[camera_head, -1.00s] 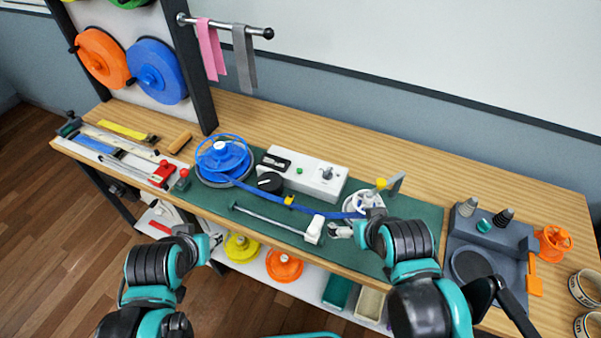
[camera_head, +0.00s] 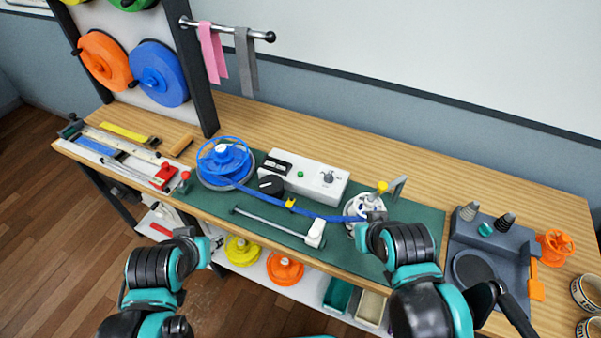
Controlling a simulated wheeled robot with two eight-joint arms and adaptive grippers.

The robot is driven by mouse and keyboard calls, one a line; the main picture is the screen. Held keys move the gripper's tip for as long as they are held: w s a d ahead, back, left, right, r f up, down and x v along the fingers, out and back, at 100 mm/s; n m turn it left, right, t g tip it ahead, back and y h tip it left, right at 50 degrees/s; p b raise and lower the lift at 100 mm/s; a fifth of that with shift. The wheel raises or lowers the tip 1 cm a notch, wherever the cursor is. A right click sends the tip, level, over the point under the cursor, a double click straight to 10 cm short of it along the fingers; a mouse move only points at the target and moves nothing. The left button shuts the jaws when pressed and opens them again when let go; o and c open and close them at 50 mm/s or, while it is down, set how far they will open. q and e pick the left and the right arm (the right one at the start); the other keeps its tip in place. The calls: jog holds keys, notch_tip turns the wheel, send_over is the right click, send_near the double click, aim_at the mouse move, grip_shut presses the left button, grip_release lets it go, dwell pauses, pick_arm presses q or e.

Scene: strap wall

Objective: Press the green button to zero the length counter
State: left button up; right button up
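The green button (camera_head: 300,174) is a small round dot on top of the white counter box (camera_head: 316,190), between a dark display and a grey knob. The box stands at the back of the green mat. A blue strap (camera_head: 318,213) runs in front of it from the blue reel (camera_head: 224,160) to a white spool (camera_head: 357,206). My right gripper (camera_head: 358,225) is at the front of the white spool, right of the button and apart from it; its fingers are largely hidden. My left gripper (camera_head: 216,241) is low at the table's front edge, small in view, its fingers unclear.
A grey tray with cones (camera_head: 490,255) stands at the right. Rulers and tools lie at the left. The wood behind the box is clear.

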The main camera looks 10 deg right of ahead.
grip_shut()
dwell(1.0)
